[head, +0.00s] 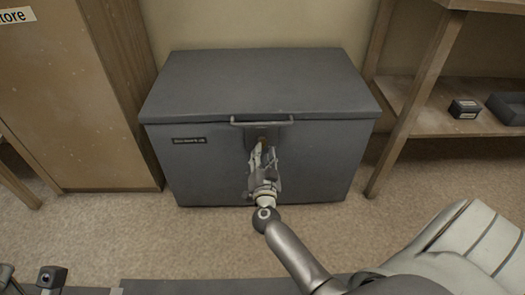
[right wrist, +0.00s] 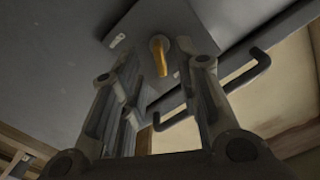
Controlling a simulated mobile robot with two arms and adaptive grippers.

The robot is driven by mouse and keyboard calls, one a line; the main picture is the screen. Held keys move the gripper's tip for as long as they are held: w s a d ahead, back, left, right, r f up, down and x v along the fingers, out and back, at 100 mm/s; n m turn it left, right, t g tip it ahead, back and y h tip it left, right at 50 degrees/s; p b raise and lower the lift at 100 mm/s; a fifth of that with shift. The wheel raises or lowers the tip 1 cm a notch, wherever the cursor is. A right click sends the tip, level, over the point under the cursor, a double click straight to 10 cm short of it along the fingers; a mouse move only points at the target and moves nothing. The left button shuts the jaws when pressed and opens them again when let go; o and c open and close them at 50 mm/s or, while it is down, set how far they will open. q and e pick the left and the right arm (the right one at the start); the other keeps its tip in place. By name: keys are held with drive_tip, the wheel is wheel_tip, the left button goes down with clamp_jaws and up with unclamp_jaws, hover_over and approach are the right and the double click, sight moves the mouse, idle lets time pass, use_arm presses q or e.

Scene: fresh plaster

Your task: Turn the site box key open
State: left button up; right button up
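The site box (head: 215,165) is a dark grey chest with its lid shut, standing on the floor against the wall. A brass key (right wrist: 159,56) sticks out of a grey lock plate on its front; in the head view the key (head: 264,143) shows small below the lid handle. My right gripper (head: 262,156) is at the lock. In the right wrist view its two fingers stand on either side of the key, with visible gaps, so it looks open around the key. Dark parts at the bottom left corner of the head view look like my left gripper (head: 30,275), mostly cut off.
A bar handle (head: 262,123) runs along the lid's front edge, close above the lock; it also shows in the right wrist view (right wrist: 250,72). A wooden cabinet (head: 125,95) stands left. A wooden shelf (head: 430,120) with dark boxes stands right. The floor in front is clear.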

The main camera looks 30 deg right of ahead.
sight(263, 143)
drive_tip(key=shift+b+x, duration=0.4)
drive_tip(key=shift+x, duration=1.4)
clamp_jaws()
